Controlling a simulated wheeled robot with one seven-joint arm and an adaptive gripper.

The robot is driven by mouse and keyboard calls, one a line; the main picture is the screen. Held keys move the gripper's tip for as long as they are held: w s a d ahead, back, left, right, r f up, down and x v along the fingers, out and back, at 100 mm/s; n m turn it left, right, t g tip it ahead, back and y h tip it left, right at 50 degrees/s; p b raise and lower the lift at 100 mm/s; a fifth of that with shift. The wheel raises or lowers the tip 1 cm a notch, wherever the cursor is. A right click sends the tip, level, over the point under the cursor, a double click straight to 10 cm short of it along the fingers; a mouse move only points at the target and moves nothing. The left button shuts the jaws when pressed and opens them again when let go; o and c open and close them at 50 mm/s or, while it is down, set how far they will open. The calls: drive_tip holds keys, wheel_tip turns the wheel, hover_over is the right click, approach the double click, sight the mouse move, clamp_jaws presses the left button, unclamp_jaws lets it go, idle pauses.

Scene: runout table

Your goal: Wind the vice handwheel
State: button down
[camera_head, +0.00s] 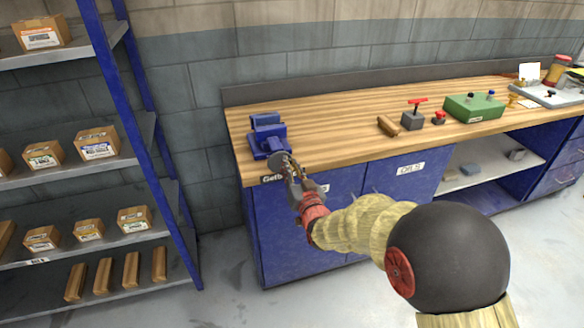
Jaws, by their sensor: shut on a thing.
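The blue vice (266,138) stands upright near the left end of the wooden workbench (330,140), close to its front edge. The handwheel (277,160) is a grey disc at the vice's near side, facing me. My gripper (288,164) reaches in from the lower right, with its fingertips at the right side of the handwheel. It is shut on the handwheel's rim or handle; which of these I cannot tell at this size. The fingers hide part of the wheel's right side.
Bench top to the right of the vice is clear up to a wooden block (389,125), a grey box with a red lever (413,118) and a green box (474,107). Blue-framed shelving (140,130) with cartons stands at the left. Blue cabinet doors (300,235) are below the bench.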

drive_tip(key=shift+a+r, duration=0.1)
drive_tip(key=shift+r, duration=0.1)
drive_tip(key=shift+s+a+r+n, duration=0.1)
drive_tip(key=shift+a+n, duration=0.1)
drive_tip(key=shift+n, duration=0.75)
drive_tip(key=shift+a+r+n, duration=0.1)
drive_tip(key=shift+a+n, duration=0.05)
drive_tip(key=shift+n, duration=0.8)
drive_tip(key=c, duration=1.8)
unclamp_jaws()
drive_tip(key=shift+f, duration=0.1)
drive_tip(key=shift+c, duration=0.2)
drive_tip(key=v, duration=0.7)
